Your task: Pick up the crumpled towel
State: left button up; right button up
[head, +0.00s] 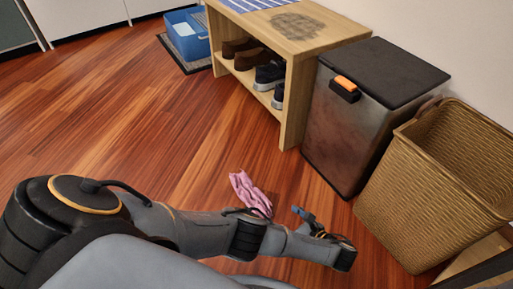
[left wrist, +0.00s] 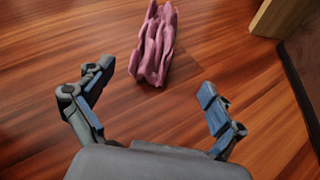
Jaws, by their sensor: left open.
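The crumpled pink towel (head: 250,193) lies on the wooden floor, beyond my left forearm in the head view, and its lower end is close to the arm's outline. In the left wrist view the towel (left wrist: 154,45) lies ahead of my left gripper (left wrist: 158,92), roughly centred between the spread fingers and beyond their tips. The left gripper is open and empty, with no finger touching the towel. In the head view the left gripper (head: 312,222) is partly hidden by my wrist. My right gripper is in neither view.
A wooden shoe bench (head: 294,100) with several shoes stands behind the towel. A dark lidded bin (head: 342,135) and a wicker basket (head: 430,185) stand to the right. A blue crate (head: 186,36) sits at the back. The floor left of the towel is clear.

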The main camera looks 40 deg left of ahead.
aim_at(269, 208)
pick_arm(q)
jog(key=b+x, duration=0.2)
jog(key=x, duration=0.5)
jog(key=shift+a+f+b, duration=0.2)
jog(key=shift+a+b, duration=0.1)
jog(key=shift+b, duration=0.05)
jog(key=b+x, duration=0.3)
jog(key=x, duration=0.1)
jog(key=shift+s+a+f+b, duration=0.1)
jog(key=shift+s+f+b, duration=0.1)
jog(key=shift+s+b, duration=0.1)
jog(key=shift+w+a, duration=0.15)
jog(key=shift+a, duration=0.3)
jog(key=shift+r, duration=0.1)
jog(key=c, duration=1.2)
